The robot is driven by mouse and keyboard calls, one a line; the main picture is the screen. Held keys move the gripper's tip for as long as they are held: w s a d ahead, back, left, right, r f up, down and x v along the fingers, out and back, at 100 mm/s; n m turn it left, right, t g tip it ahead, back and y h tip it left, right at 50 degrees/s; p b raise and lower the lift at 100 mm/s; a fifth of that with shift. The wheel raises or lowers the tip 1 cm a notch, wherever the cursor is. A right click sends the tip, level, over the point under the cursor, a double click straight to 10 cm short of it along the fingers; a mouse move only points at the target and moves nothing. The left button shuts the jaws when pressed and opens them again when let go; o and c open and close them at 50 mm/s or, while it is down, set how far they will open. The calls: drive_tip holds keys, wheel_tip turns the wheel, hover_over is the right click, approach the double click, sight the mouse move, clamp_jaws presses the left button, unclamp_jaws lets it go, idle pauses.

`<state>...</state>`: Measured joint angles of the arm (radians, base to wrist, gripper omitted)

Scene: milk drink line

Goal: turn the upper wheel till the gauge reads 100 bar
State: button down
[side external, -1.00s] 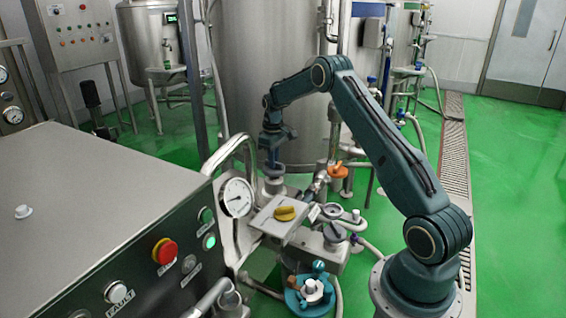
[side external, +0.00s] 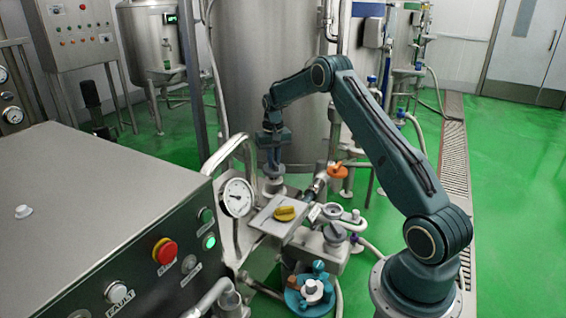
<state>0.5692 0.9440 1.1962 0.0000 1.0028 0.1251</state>
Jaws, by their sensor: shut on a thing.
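The round white gauge (side external: 238,197) faces the camera beside the grey control cabinet. Its thin dark needle shows, but the scale is too small to read. My gripper (side external: 272,168) points down behind and right of the gauge. It is shut on the small dark upper wheel (side external: 274,175), which sits on top of a metal stem; the jaws hide part of the wheel.
A yellow knob (side external: 285,213) sits on a metal plate right of the gauge. An orange handle (side external: 338,170) is on the pipework to the right. The cabinet (side external: 90,200) with a red button fills the left. A curved metal rail (side external: 230,148) rises close left of my gripper.

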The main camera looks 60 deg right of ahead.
sight(274, 162)
drive_tip(key=shift+m, duration=0.5)
drive_tip(key=shift+r, duration=0.1)
drive_tip(key=c, duration=1.5)
unclamp_jaws()
drive_tip(key=shift+o, duration=0.2)
wheel_tip(274, 162, up, 14)
